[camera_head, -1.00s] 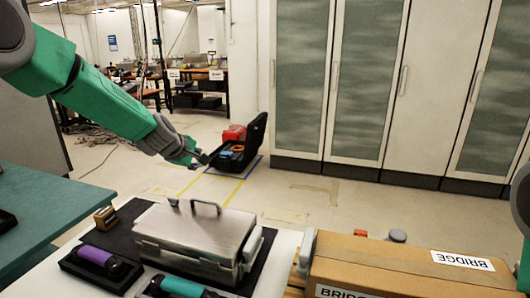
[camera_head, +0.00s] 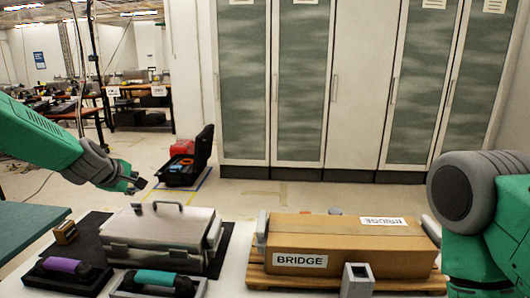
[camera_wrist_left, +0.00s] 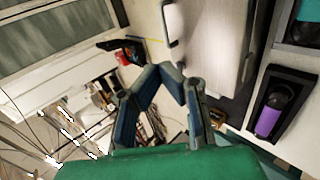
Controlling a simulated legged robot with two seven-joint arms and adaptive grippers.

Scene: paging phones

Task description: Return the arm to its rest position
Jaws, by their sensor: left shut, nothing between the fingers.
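My left arm comes in from the left in the head view, green with a grey wrist. Its gripper (camera_head: 136,183) is in the air above and behind the left end of the silver case (camera_head: 160,226), apart from it. It is shut and empty. In the left wrist view the dark blue-grey fingers (camera_wrist_left: 166,80) show with nothing held, and the silver case (camera_wrist_left: 208,50) is beyond them at the upper right. My right arm shows as a grey and green link at the right edge of the head view; its gripper is out of the picture.
A cardboard box (camera_head: 350,245) marked BRIDGE lies on a wooden pallet (camera_head: 255,275) at the right. Handsets with a purple grip (camera_head: 62,265) and a teal grip (camera_head: 155,278) lie in front of the case. An open toolbox (camera_head: 188,160) stands on the floor behind. Cabinets line the wall.

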